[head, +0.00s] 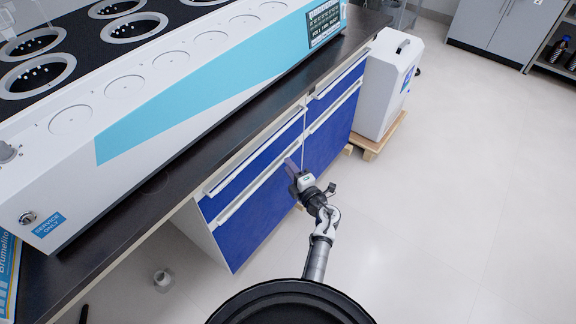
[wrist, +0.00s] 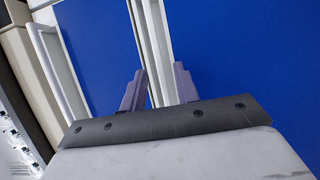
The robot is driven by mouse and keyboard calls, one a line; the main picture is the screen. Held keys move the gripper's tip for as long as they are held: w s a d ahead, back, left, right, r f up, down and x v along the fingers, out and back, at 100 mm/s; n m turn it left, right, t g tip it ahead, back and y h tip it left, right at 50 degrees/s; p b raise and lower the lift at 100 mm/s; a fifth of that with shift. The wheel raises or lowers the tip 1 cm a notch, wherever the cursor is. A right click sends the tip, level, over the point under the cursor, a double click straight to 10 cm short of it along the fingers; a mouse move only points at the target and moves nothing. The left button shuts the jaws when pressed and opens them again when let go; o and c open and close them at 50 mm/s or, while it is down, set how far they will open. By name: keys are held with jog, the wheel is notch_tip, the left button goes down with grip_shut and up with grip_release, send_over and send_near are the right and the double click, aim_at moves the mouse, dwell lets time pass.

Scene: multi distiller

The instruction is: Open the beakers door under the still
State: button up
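The still (head: 235,85) is a long white machine with a light-blue band on a dark counter. Under it, in the head view, are a left blue door (head: 250,212) and a right blue door (head: 328,140), each with a white rail along its top. Both look shut; no label shows which is the beakers door. My gripper (head: 291,165) is in front of the cabinet near the seam between the doors. In the wrist view my gripper (wrist: 161,68) is open, its fingers apart around white vertical strips (wrist: 154,40) between blue panels; contact cannot be told.
Blue drawers (head: 253,163) sit above the doors, under the counter edge (head: 180,165). A white unit (head: 385,85) on a wooden pallet (head: 380,140) stands right of the cabinet. A small container (head: 163,280) is on the floor at left. The floor at right is clear.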

jog(key=shift+x, duration=0.85)
jog(key=shift+c, duration=0.4)
grip_shut()
